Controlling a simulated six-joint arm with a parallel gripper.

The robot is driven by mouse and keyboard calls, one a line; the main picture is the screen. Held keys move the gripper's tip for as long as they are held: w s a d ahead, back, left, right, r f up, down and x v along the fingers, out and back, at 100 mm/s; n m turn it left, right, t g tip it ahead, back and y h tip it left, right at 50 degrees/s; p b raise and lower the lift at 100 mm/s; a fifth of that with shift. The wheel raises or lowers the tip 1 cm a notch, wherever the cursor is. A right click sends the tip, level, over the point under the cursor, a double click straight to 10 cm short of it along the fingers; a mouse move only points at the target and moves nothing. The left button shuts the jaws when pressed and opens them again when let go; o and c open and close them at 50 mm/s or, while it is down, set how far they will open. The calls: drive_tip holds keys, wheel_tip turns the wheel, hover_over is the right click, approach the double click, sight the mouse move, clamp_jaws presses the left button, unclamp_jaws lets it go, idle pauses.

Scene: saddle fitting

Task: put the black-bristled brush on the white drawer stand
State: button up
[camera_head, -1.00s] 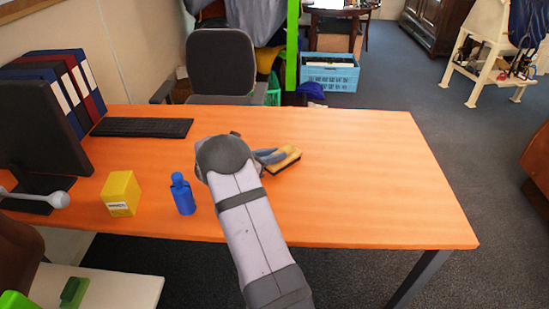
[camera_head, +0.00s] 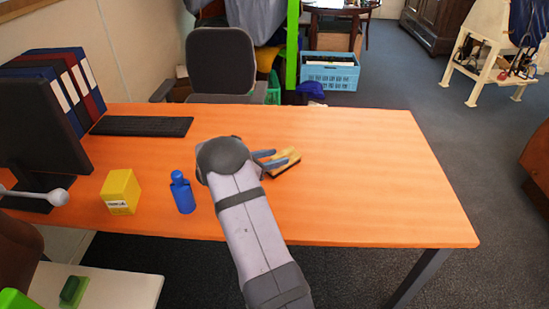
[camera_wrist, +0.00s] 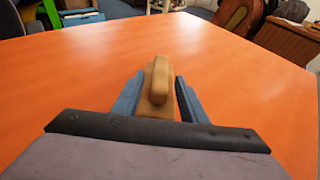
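The brush (camera_head: 287,163) lies on the orange table right of the arm's end. It has a tan wooden back with a raised grip and a dark underside edge; its bristles are mostly hidden. In the wrist view the brush (camera_wrist: 158,90) points away between my two blue fingers. My gripper (camera_wrist: 158,88) is open around it, with a visible gap on the right side and a narrower one on the left. In the head view my gripper (camera_head: 274,160) reaches the brush from the left. The white drawer stand (camera_head: 125,289) is at the lower left, partly cut off.
A blue bottle (camera_head: 182,193) and a yellow box (camera_head: 121,192) stand left of my arm. A monitor, keyboard (camera_head: 142,126) and binders (camera_head: 62,76) are further left. The table's right side is clear.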

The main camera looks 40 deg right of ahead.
drive_tip(key=shift+r, duration=0.15)
drive_tip(key=shift+a+r+p, duration=0.1)
drive_tip(key=shift+a+p, duration=0.05)
drive_tip(key=shift+p, duration=0.2)
drive_tip(key=b+v, duration=0.2)
drive_tip(key=v, duration=0.9)
drive_tip(key=shift+a, duration=0.35)
drive_tip(key=o, duration=0.8)
drive_tip(key=shift+c, duration=0.2)
